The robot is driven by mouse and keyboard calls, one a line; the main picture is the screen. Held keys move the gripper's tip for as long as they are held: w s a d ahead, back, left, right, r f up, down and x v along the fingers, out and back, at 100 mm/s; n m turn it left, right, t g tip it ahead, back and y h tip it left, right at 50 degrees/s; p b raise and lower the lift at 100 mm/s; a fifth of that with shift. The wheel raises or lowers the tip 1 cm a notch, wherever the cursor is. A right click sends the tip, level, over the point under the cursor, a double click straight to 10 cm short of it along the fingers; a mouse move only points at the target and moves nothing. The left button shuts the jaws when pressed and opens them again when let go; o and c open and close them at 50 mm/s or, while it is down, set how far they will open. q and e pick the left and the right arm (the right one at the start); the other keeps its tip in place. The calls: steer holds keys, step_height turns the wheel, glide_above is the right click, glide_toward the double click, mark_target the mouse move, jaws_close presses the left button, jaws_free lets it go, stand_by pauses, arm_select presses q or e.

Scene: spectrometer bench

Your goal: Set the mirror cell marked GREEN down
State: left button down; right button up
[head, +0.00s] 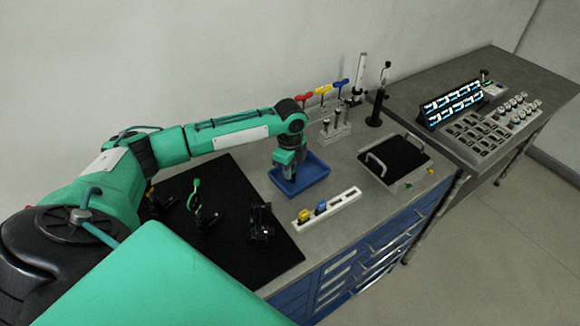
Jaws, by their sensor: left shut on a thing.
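My left gripper (289,172) points down over the blue tray (316,176), toward its left side. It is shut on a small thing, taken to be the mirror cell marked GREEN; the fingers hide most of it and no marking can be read. Whether the thing touches the tray floor, I cannot tell. A white slotted rack (345,198) in front of the tray holds a yellow-marked piece (304,215) and a blue-marked piece (321,207). My right gripper is out of view.
A black mat (238,205) left of the tray carries dark optics mounts (262,222) and a green-topped stand (197,187). Right of the tray is a handled box (399,160). Behind are a holder (335,131) and colored-handled tools (323,89). Bare bench shows around the rack.

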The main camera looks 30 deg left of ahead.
arm_select(q)
steer(key=shift+f, duration=0.15)
steer(key=c, duration=1.4)
jaws_free()
steer(key=shift+c, duration=0.2)
steer(key=shift+r+b, duration=0.3)
steer(key=shift+r, duration=0.25)
step_height(320, 180, up, 11)
steer(key=b, duration=0.3)
steer(key=shift+r, duration=0.1)
